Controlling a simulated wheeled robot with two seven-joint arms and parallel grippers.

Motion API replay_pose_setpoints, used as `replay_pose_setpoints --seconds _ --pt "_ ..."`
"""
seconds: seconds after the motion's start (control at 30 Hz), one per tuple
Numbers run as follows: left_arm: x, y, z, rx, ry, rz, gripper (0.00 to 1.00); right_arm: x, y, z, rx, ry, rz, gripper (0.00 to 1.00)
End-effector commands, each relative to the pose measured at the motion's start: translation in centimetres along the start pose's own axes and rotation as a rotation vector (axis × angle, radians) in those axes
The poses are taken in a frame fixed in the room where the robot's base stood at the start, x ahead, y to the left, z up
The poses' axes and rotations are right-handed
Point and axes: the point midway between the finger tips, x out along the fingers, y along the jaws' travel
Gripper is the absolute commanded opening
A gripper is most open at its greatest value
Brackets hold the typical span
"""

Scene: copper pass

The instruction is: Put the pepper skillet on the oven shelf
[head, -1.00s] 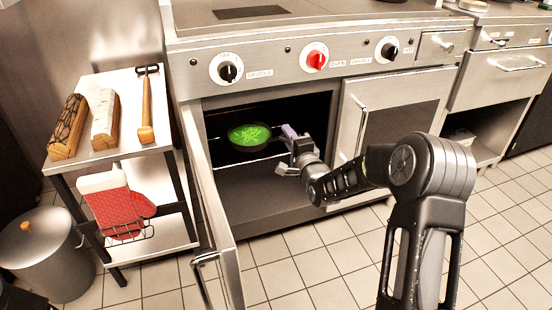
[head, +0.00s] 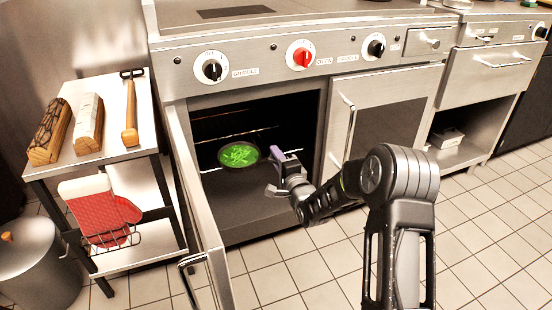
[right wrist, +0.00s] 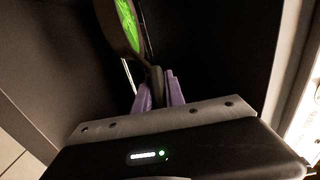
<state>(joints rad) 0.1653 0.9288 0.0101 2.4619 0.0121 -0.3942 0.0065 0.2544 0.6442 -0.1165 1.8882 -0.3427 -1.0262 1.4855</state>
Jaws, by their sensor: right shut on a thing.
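The pepper skillet (head: 239,155), a dark pan filled with bright green pieces, is inside the open oven compartment, level, at the height of the wire shelf (head: 207,170). I cannot tell whether it rests on the shelf or hangs just above it. My right gripper (head: 277,156) is at the oven mouth, its purple fingers shut on the skillet's handle. In the right wrist view the dark handle (right wrist: 156,84) runs between the fingers (right wrist: 160,92), and the green filling (right wrist: 128,22) shows at the top. My left gripper is not in view.
The oven door (head: 200,200) stands open on the left. A closed door (head: 385,115) is on the right of the opening. A steel side table (head: 110,110) with logs and a mallet stands left, a red mitt (head: 103,215) below. The bin (head: 28,255) is at far left.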

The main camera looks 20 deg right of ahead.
Motion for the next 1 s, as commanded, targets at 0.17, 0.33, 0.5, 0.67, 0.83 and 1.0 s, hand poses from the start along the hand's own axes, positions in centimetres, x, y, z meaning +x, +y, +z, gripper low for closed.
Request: replay_pose_setpoints --seconds 0.17,0.33,0.5,0.67,0.83,1.0 --pt "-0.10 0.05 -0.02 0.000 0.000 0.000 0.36 0.10 -0.51 0.04 0.002 0.000 -0.009 0.00" --pt "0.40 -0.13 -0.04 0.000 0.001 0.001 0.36 0.09 0.00 0.03 0.002 0.000 -0.009 0.00" --pt "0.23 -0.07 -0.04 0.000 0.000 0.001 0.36 0.00 0.16 0.03 0.000 0.000 -0.001 0.28" --pt "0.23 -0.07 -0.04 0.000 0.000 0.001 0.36 0.00 0.16 0.02 0.000 0.000 -0.001 0.36" --pt "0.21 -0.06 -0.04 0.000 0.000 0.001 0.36 0.00 0.15 0.03 0.000 0.000 -0.001 0.36" --pt "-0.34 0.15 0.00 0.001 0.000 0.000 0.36 -0.07 -0.39 0.02 0.000 0.000 0.000 0.36"
